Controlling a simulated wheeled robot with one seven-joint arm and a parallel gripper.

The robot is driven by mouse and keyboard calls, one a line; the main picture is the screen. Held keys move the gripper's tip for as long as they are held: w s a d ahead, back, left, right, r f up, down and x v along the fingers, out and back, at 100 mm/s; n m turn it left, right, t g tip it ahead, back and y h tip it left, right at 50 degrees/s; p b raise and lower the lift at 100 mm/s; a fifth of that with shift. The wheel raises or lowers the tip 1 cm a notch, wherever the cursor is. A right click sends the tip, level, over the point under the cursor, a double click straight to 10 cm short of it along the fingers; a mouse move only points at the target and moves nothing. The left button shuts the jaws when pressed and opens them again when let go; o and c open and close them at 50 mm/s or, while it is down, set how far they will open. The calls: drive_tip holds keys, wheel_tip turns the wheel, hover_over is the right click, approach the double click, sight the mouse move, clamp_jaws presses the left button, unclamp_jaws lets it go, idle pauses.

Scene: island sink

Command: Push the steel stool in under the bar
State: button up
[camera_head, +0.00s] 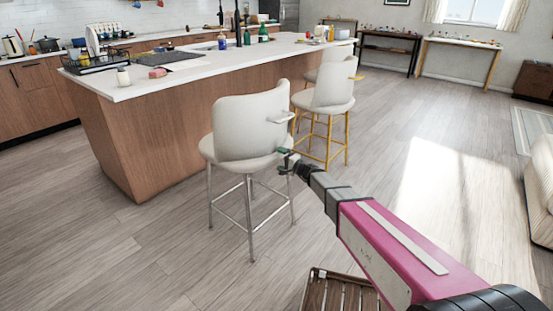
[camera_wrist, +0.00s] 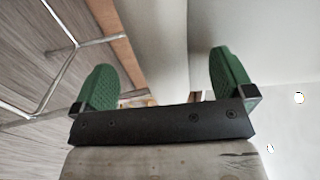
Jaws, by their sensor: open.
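The steel stool (camera_head: 252,135) has a white seat and backrest and thin silver legs. It stands upright on the floor in front of the bar (camera_head: 170,140), which has a white top and wooden side; floor shows between its legs. My gripper (camera_head: 287,158) is at the right side of the stool, by the seat edge below the armrest. In the wrist view, the green fingers of my gripper (camera_wrist: 162,82) are spread apart, with a pale stool surface (camera_wrist: 155,45) beyond the gap. I cannot tell whether they touch it. Steel legs (camera_wrist: 85,42) show at left there.
Two more white stools with yellow legs, the nearer one (camera_head: 326,90) behind my gripper, stand along the bar. A brown slatted wooden thing (camera_head: 340,292) lies low at the bottom. A pale sofa (camera_head: 541,185) is at right. Floor (camera_head: 120,255) at front left is clear.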

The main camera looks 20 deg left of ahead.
sight(276, 157)
drive_tip(key=shift+x, duration=2.25)
drive_tip(key=shift+c, duration=0.3)
drive_tip(key=c, duration=1.7)
drive_tip(key=shift+o, duration=0.2)
